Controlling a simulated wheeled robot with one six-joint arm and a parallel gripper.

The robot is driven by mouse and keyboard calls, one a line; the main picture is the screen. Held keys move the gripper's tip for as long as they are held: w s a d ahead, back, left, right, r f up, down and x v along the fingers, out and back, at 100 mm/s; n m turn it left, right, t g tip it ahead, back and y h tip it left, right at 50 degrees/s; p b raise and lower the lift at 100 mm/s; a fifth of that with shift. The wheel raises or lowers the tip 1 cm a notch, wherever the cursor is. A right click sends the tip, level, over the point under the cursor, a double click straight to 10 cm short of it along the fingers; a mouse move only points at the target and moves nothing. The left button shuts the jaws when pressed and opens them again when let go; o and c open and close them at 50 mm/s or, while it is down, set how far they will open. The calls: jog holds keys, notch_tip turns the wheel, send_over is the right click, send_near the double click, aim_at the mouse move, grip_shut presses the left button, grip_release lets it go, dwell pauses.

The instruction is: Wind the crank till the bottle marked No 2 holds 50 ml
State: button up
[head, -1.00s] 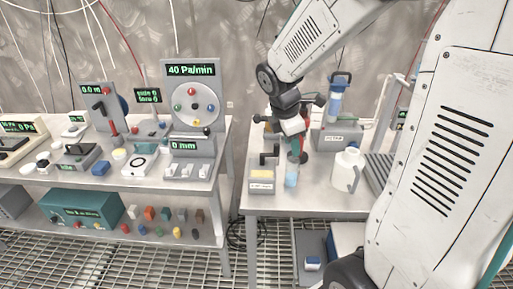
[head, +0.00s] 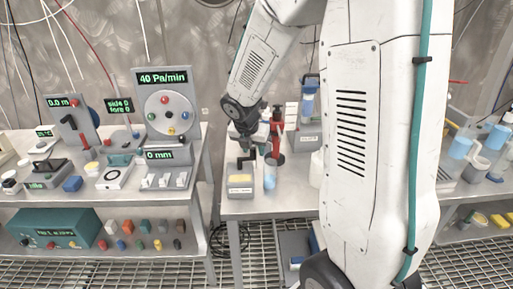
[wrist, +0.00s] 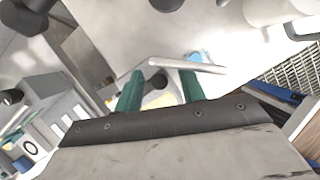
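My gripper (head: 262,143) is above and behind these two, small and partly hidden. In the wrist view its green fingers (wrist: 160,88) are apart, with a grey bar (wrist: 185,65), seemingly the crank handle, across near their tips. I cannot tell whether they touch it. Yellow and blue patches show beyond.
A red stand (head: 277,125) and a grey unit with a blue bottle (head: 307,105) stand behind the vessel. A white jug (head: 316,168) is partly hidden by my arm. The left table (head: 100,195) is crowded with instruments; a gap separates the tables.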

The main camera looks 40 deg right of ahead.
jog(key=shift+d+f, duration=0.1)
jog(key=shift+f, duration=0.15)
jog(key=shift+c, duration=0.3)
